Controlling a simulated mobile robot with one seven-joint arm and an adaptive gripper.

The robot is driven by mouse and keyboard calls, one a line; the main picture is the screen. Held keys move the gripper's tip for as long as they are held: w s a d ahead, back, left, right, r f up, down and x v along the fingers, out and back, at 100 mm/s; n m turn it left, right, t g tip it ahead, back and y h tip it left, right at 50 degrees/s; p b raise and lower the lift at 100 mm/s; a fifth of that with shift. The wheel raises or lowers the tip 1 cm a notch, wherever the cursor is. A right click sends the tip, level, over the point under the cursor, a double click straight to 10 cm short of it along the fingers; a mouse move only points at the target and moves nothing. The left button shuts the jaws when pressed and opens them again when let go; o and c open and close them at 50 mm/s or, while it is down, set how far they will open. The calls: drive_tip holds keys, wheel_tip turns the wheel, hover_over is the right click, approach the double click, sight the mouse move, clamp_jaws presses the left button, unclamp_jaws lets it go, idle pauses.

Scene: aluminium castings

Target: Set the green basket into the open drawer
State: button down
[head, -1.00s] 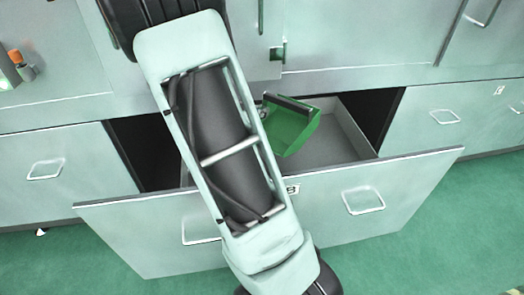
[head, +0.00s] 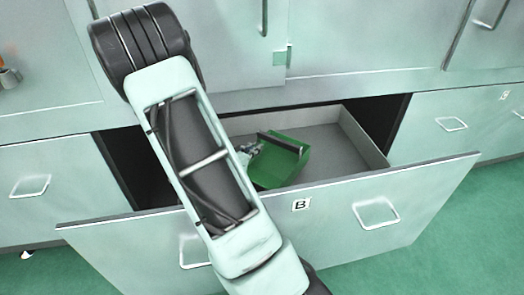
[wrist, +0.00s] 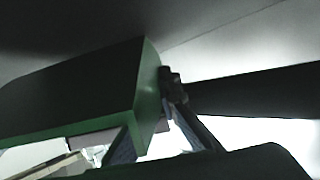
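The green basket (head: 277,165) is inside the outline of the open drawer (head: 365,137) in the head view, tilted, with a dark bar along its upper edge. My gripper (head: 249,152) is at the basket's left side, partly hidden by my arm, and appears shut on it. In the wrist view the basket (wrist: 146,95) is large and close, with my gripper's fingers (wrist: 158,125) against its near end. The exact grip is dark and partly hidden. I cannot tell whether the basket touches the drawer floor.
The drawer front (head: 335,212) bears a B label and stands pulled out from the pale green cabinet. The drawer's right part is empty. Closed drawers flank it, and cabinet doors (head: 365,35) rise behind. My arm covers the drawer's left part.

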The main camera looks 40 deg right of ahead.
sight(265, 143)
drive_tip(key=x, duration=0.1)
drive_tip(key=b+x, duration=0.1)
drive_tip(key=x, duration=0.1)
drive_tip(key=b+x, duration=0.1)
drive_tip(key=shift+w+d+r, duration=0.1)
drive_tip(key=shift+d+r, duration=0.2)
drive_tip(key=shift+a+f, duration=0.1)
drive_tip(key=shift+f, duration=0.15)
drive_tip(key=shift+f, duration=0.15)
drive_tip(key=c, duration=2.2)
unclamp_jaws()
drive_tip(key=shift+o, duration=0.2)
